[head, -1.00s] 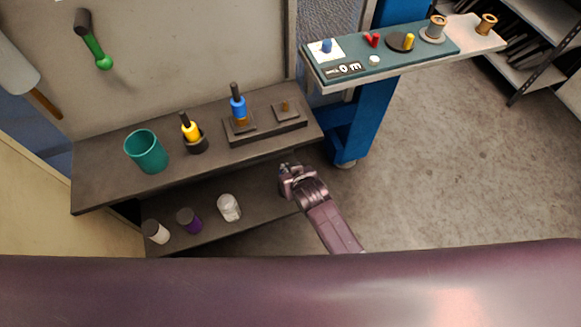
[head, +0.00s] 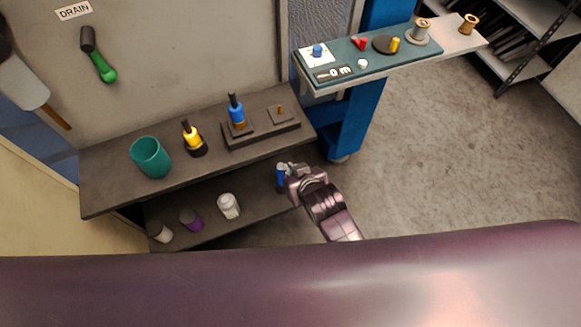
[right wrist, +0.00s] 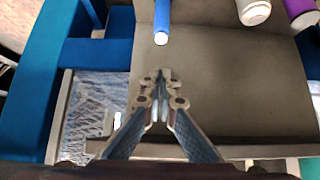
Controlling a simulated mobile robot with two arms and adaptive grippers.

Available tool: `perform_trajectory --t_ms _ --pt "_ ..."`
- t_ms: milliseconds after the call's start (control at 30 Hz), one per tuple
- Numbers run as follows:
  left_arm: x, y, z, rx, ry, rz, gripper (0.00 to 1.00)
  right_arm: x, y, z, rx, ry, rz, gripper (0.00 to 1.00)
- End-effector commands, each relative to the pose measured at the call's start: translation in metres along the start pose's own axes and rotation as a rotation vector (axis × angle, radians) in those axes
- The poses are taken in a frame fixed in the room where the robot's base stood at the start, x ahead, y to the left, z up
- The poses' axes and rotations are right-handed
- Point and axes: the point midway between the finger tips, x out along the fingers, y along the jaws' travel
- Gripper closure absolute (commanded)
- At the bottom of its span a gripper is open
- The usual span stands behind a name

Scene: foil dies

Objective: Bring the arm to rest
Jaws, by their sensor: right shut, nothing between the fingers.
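My right gripper (head: 283,167) is at the right end of the shelves, near the front edge. In the right wrist view its fingers (right wrist: 161,78) are closed together with nothing between them. A blue-handled tool (head: 236,110) stands upright in the left seat of a dark two-seat block (head: 262,133) on the upper shelf. The block's right seat holds only a short brass-coloured peg (head: 280,111). A yellow-handled tool (head: 191,134) stands in a round dark holder. My left gripper is not in view.
A teal cup (head: 150,157) stands on the upper shelf (head: 110,187). The lower shelf holds a blue cylinder (head: 280,178) beside my gripper, white jars (head: 229,206) and a purple one (head: 190,219). A green-topped side table (head: 345,72) carries small parts. Floor (head: 430,150) at right is clear.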

Motion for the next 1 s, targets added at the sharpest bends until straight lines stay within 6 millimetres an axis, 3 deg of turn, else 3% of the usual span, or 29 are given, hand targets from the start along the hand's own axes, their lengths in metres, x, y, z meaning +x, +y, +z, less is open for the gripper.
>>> perform_trajectory --t_ms 767,867,967,1000 --pt "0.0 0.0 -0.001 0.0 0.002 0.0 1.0 -0.004 0.0 0.004 -0.001 -0.006 0.0 1.0" --pt "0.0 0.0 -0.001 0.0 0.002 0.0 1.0 0.007 0.003 0.03 -0.004 -0.044 0.0 1.0" --pt "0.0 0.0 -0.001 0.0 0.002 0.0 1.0 0.024 0.009 0.084 -0.008 -0.118 0.0 1.0" --pt "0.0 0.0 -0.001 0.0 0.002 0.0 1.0 0.03 0.012 0.113 -0.01 -0.155 0.0 1.0"
